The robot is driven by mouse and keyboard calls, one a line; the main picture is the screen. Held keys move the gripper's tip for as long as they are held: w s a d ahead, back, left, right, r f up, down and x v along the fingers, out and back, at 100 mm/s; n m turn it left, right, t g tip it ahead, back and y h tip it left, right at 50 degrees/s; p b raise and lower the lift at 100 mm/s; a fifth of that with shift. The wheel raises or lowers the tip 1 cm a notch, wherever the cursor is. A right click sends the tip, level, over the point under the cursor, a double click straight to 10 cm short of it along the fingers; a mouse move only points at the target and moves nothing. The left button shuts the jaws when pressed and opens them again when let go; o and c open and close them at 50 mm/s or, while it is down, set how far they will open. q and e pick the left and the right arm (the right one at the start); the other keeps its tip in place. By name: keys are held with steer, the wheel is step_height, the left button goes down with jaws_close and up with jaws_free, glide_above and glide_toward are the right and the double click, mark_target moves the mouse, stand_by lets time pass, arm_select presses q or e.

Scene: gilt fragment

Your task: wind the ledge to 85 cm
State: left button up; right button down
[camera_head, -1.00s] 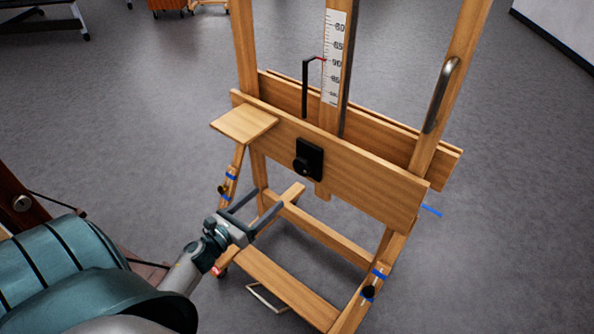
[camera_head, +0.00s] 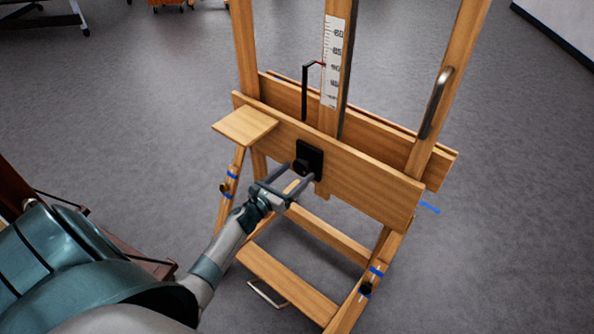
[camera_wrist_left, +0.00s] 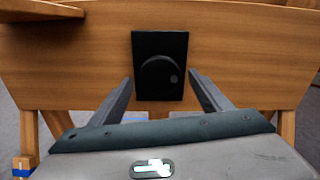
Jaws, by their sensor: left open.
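The wooden easel's ledge (camera_head: 365,187) is a wide board across its front. A black plate (camera_head: 318,157) on its front carries a round black knob (camera_head: 300,167), which faces me in the left wrist view (camera_wrist_left: 158,76). A white scale (camera_head: 333,55) is fixed to the mast above. A bent black pointer (camera_head: 305,90) with a red tip reads close to 90; the small print is hard to read exactly. My left gripper (camera_head: 301,172) is open and empty, its fingers reaching toward the knob from either side. I cannot tell whether they touch it. My right gripper is out of view.
A small wooden side shelf (camera_head: 245,126) sticks out at the ledge's left end. A metal handle (camera_head: 437,103) is on the right upright. A lower crossbar (camera_head: 285,285) and legs lie beneath. Grey floor (camera_head: 500,250) is clear to the right.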

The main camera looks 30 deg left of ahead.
arm_select(q)
steer(key=shift+w+d, duration=0.1)
steer(key=shift+w, duration=0.55)
steer(key=c, duration=1.1)
steer(key=shift+o, duration=0.2)
steer(key=shift+n, duration=0.3)
